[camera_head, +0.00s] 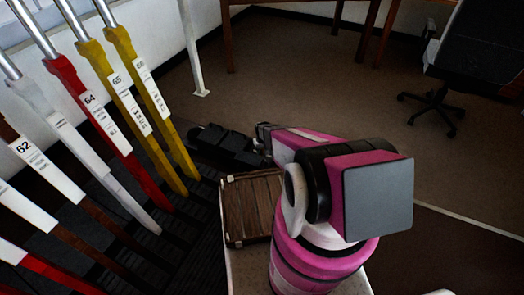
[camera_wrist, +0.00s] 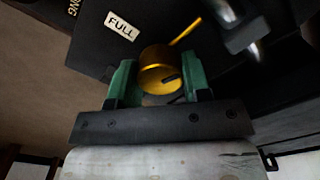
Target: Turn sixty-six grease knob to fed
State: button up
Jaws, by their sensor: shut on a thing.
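The grease knob (camera_wrist: 157,76) is a round yellow-gold knob with a dark slot in its face, on a dark panel (camera_wrist: 92,46). My gripper (camera_wrist: 158,84) has its two green fingers on either side of the knob and is shut on it. A thin yellow bar (camera_wrist: 186,31) shows just beyond the knob, slanting up to the right. A plate reading FULL (camera_wrist: 122,25) is on the panel to the upper left. The word "fed" is not legible in either view. In the head view my arm hides the gripper and knob.
In the head view a row of levers stands at the left: a red one marked 64 (camera_head: 107,121), a yellow one marked 65 (camera_head: 130,108) and another yellow one (camera_head: 155,98). A metal rod (camera_wrist: 224,12) is near the knob. A chair (camera_head: 440,100) stands on open floor at right.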

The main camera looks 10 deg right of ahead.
jog(key=m, duration=1)
jog(key=shift+m, duration=2.4)
jog(key=o, duration=0.9)
jog(key=shift+o, duration=0.2)
jog(key=shift+r, duration=0.15)
notch_tip(320, 180, up, 10)
jog(key=shift+r, duration=0.25)
